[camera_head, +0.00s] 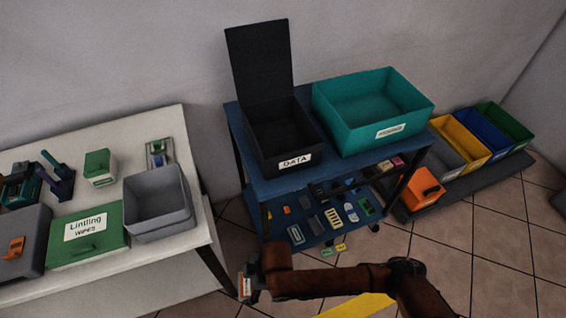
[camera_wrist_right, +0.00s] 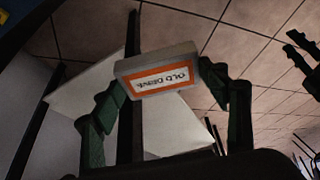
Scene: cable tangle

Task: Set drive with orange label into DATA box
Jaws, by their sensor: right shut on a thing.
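The drive with the orange label (camera_wrist_right: 158,72) is a grey block marked "OLD DRIVE" in the right wrist view. My right gripper (camera_wrist_right: 165,92) is shut on it, with a green finger at each side. In the head view the drive (camera_head: 245,286) hangs at the tip of my right gripper (camera_head: 252,284), low in the picture, below and left of the blue table. The black DATA box (camera_head: 309,143) stands on that table with its lid up and its inside dark. Dark finger-like shapes at the right edge of the wrist view may be my left gripper; their state is unclear.
A teal bin (camera_head: 372,133) stands beside the DATA box on the blue table (camera_head: 275,186). Small items fill the lower shelf. A white table (camera_head: 150,281) at left holds a grey bin (camera_head: 157,209) and a green wipes box (camera_head: 88,241). Coloured bins stand at right.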

